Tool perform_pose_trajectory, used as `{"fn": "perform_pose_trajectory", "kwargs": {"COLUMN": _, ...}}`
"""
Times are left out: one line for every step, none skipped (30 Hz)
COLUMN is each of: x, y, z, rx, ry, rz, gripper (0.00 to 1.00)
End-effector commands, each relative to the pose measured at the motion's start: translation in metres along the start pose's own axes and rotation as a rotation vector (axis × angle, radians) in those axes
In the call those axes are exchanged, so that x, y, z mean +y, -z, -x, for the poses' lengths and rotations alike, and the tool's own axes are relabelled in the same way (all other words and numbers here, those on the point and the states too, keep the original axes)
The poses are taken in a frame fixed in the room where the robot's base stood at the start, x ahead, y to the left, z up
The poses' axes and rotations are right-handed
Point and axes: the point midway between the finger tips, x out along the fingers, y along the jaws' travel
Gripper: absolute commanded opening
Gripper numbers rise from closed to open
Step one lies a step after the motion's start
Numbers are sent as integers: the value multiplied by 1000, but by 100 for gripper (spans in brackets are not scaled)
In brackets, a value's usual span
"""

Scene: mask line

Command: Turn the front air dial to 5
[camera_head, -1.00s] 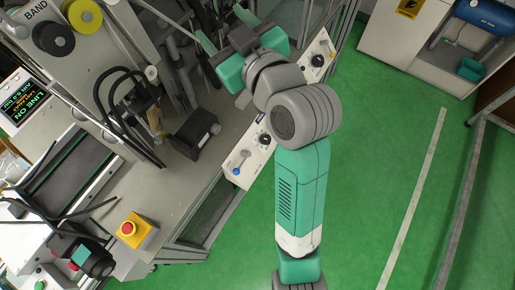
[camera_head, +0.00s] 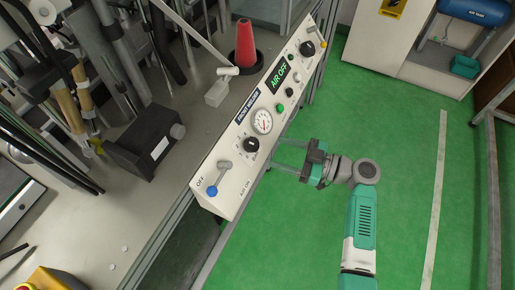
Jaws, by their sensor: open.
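The slanted white control panel (camera_head: 232,176) has a label that seems to read FRONT WELDER. A round black dial (camera_head: 251,145) with small scale marks sits just below the pressure gauge (camera_head: 262,121). The marks are too small to read a setting. A second black knob (camera_head: 308,48) is at the panel's upper end. A lever with a blue ball (camera_head: 213,190) stands at the lower end, next to the word OFF. My gripper (camera_head: 277,154) is open and empty to the right of the dial, its thin fingers pointing left at the panel, apart from the dial.
The panel's green display (camera_head: 279,76) reads AIR OFF. A red cone (camera_head: 246,43) and a black box (camera_head: 145,142) stand on the grey bench behind the panel. Green floor (camera_head: 400,130) is clear to the right. A yellow box (camera_head: 48,280) is at lower left.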

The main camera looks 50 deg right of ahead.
Motion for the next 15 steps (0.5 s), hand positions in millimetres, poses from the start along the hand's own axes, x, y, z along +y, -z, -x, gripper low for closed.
{"fn": "perform_pose_trajectory", "kwargs": {"x": -1, "y": -2, "z": -10, "rx": 0, "ry": 4, "rz": 1, "gripper": 59}}
{"fn": "perform_pose_trajectory", "kwargs": {"x": -1, "y": -2, "z": -17, "rx": -1, "ry": 4, "rz": 1, "gripper": 59}}
{"fn": "perform_pose_trajectory", "kwargs": {"x": -1, "y": -2, "z": -25, "rx": -1, "ry": 4, "rz": 1, "gripper": 59}}
{"fn": "perform_pose_trajectory", "kwargs": {"x": -1, "y": -3, "z": -30, "rx": -1, "ry": 3, "rz": 2, "gripper": 59}}
{"fn": "perform_pose_trajectory", "kwargs": {"x": -1, "y": -3, "z": -36, "rx": -2, "ry": 4, "rz": 1, "gripper": 59}}
{"fn": "perform_pose_trajectory", "kwargs": {"x": -1, "y": -2, "z": -43, "rx": -2, "ry": 3, "rz": 1, "gripper": 59}}
{"fn": "perform_pose_trajectory", "kwargs": {"x": -1, "y": -2, "z": -48, "rx": -2, "ry": 3, "rz": 1, "gripper": 59}}
{"fn": "perform_pose_trajectory", "kwargs": {"x": -1, "y": -2, "z": -52, "rx": -2, "ry": 3, "rz": 1, "gripper": 59}}
{"fn": "perform_pose_trajectory", "kwargs": {"x": 0, "y": -2, "z": -57, "rx": -2, "ry": 2, "rz": 1, "gripper": 59}}
{"fn": "perform_pose_trajectory", "kwargs": {"x": 0, "y": -1, "z": -60, "rx": -2, "ry": 2, "rz": 1, "gripper": 59}}
{"fn": "perform_pose_trajectory", "kwargs": {"x": 0, "y": -1, "z": -62, "rx": -2, "ry": 1, "rz": 1, "gripper": 59}}
{"fn": "perform_pose_trajectory", "kwargs": {"x": 0, "y": -1, "z": -64, "rx": -1, "ry": 0, "rz": 0, "gripper": 59}}
{"fn": "perform_pose_trajectory", "kwargs": {"x": 0, "y": -1, "z": -65, "rx": -1, "ry": 0, "rz": 0, "gripper": 59}}
{"fn": "perform_pose_trajectory", "kwargs": {"x": 0, "y": 0, "z": -66, "rx": -1, "ry": 0, "rz": 0, "gripper": 59}}
{"fn": "perform_pose_trajectory", "kwargs": {"x": 0, "y": 0, "z": -66, "rx": -1, "ry": 0, "rz": 0, "gripper": 59}}
